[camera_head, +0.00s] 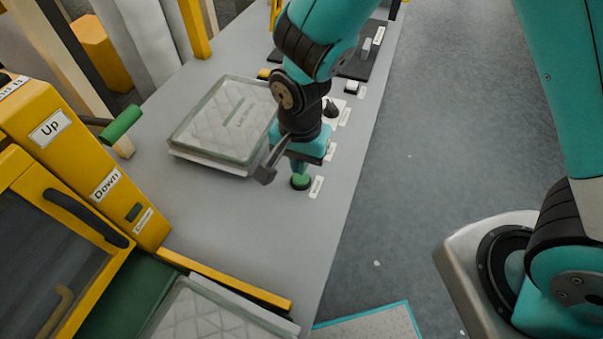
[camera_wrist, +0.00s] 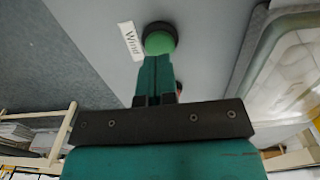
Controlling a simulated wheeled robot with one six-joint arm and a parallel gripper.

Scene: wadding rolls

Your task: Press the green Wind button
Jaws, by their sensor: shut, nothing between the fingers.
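The green Wind button (camera_head: 301,182) sits in a dark round collar on the grey bench top. My gripper (camera_head: 300,168) points down right at the button, its fingers closed together and empty. In the wrist view the green button (camera_wrist: 160,42) shows just past my fingertips (camera_wrist: 155,60), beside a white label (camera_wrist: 130,41) reading "Wind". The fingertips overlap the button's edge in that view; whether they touch it I cannot tell. Part of the button is hidden behind the fingers.
A clear-covered quilted pack (camera_head: 222,122) lies on the bench left of my gripper. Other labelled controls, including a white button (camera_head: 352,87), line the bench's right edge. A yellow machine with Up (camera_head: 50,128) and Down (camera_head: 106,184) labels stands left.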

